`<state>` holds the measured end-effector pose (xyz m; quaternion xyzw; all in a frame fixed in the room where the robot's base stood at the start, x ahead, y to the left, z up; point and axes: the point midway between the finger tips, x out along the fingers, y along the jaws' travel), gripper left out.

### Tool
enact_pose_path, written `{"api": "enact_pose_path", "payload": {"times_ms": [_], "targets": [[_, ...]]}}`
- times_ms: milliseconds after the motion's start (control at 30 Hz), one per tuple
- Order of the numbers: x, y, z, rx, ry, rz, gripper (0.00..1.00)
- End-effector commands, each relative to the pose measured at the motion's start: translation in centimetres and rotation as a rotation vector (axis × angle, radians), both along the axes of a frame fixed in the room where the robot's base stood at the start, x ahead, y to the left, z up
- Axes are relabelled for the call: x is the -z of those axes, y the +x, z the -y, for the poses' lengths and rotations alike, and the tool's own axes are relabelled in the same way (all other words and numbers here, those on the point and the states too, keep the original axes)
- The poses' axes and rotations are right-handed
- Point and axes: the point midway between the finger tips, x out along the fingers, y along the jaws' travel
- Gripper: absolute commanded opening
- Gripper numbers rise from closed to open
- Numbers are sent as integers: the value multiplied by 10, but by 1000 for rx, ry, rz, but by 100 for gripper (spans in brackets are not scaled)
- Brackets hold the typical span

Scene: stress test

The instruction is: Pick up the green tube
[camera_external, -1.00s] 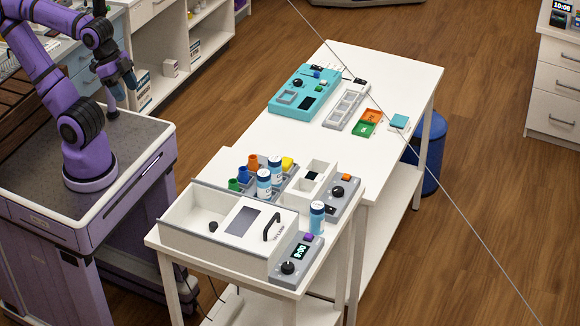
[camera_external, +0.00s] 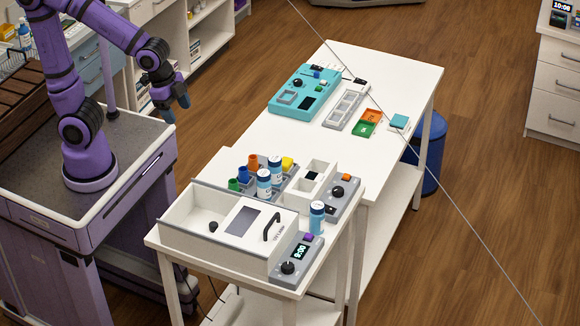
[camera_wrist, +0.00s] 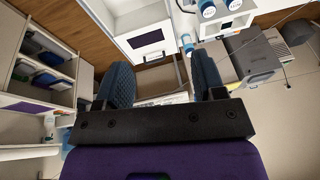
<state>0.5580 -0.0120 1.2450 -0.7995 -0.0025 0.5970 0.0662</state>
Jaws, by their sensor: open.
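The green tube (camera_external: 234,184) stands at the left end of a grey rack (camera_external: 290,185) on the near white table. A blue tube (camera_external: 243,174) and an orange tube (camera_external: 253,162) stand beside it. My gripper (camera_external: 176,108) hangs above my base's right side, left of the table and well apart from the tubes. In the wrist view my gripper (camera_wrist: 168,88) shows two dark blue fingers spread apart with nothing between them. I cannot make out the green tube in the wrist view.
A white box with a handle (camera_external: 195,215) stands in front of the rack. A grey device with a display (camera_external: 297,258) sits at the front right corner. A teal device (camera_external: 303,90) is on the far table.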

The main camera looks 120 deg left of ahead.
Motion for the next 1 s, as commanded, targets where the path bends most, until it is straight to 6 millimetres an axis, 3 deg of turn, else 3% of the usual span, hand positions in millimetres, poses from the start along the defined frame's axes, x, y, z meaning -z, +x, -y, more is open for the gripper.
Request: {"api": "enact_pose_path", "payload": {"times_ms": [300, 700, 1000], "targets": [[77, 52, -52, 44, -11, -100, 63], [183, 81, -108, 98, -71, -171, 63], [213, 85, -118, 113, -87, -177, 63]]}}
